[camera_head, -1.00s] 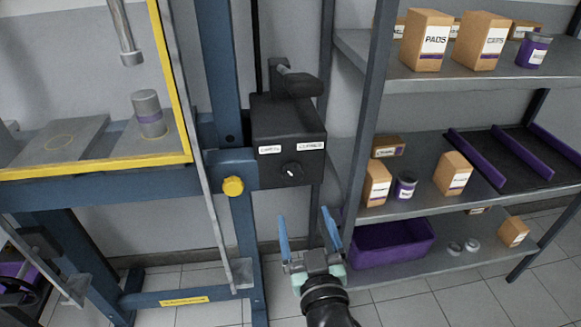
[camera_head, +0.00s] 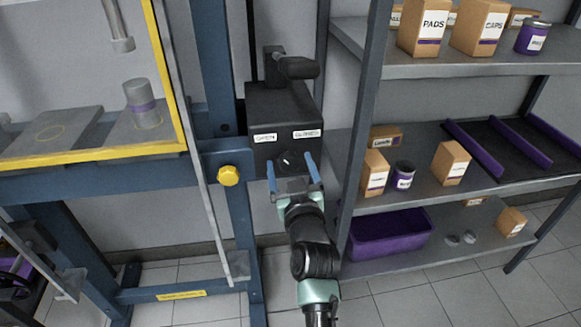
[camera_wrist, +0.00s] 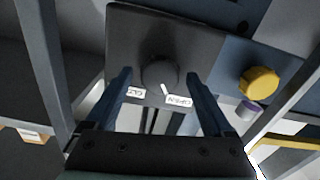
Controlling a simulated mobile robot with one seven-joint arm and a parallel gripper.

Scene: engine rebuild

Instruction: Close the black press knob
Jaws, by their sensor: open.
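The black press knob (camera_head: 286,161) sits on the front of a black control box (camera_head: 284,101), below two white labels, OPEN (camera_head: 265,138) and CLOSED (camera_head: 307,133). The knob's white pointer mark leans toward the OPEN label. In the wrist view the knob (camera_wrist: 159,71) lies between the blue fingers, with the labels upside down beneath it. My gripper (camera_head: 290,160) is open in front of the box, one finger on each side of the knob in the picture. I cannot tell whether a finger touches the knob.
A yellow knob (camera_head: 228,176) is on the blue press frame (camera_head: 207,167) to the left. A lever handle (camera_head: 298,67) sticks out above the box. A shelf post (camera_head: 355,135) stands close on the right, with boxes and a purple bin (camera_head: 390,236) on the shelves.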

